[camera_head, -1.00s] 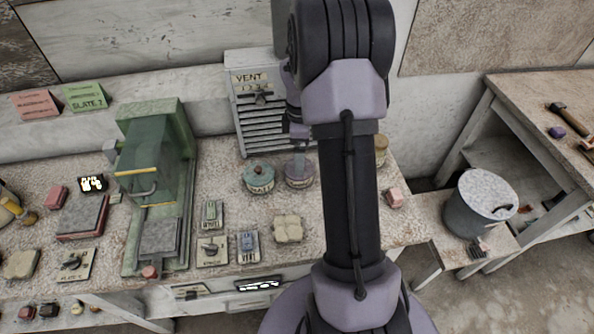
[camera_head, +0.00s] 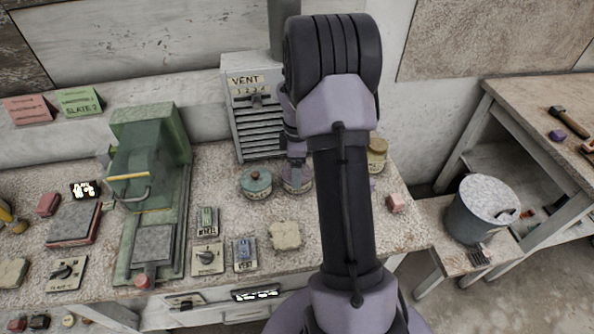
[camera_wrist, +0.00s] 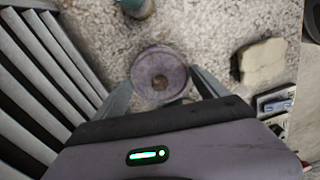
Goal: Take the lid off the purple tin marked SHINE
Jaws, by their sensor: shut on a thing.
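The purple tin (camera_head: 297,184) stands on the speckled bench, just right of a teal-lidded tin (camera_head: 256,183). Its label is too small to read as SHINE. In the wrist view its round purple lid (camera_wrist: 150,64) shows from above, with a small knob at its centre. My gripper (camera_head: 296,164) is directly over the tin, pointing down. In the wrist view my gripper (camera_wrist: 161,80) has a finger on either side of the lid and is shut on it. The lid appears to sit on the tin; any gap under it is hidden.
A slatted VENT cabinet (camera_head: 259,115) stands close behind the tin. A yellowish jar (camera_head: 377,155) is to the right, partly behind my arm. A beige block (camera_head: 286,236) and switch plates (camera_head: 245,253) lie in front. A green press (camera_head: 150,165) stands left.

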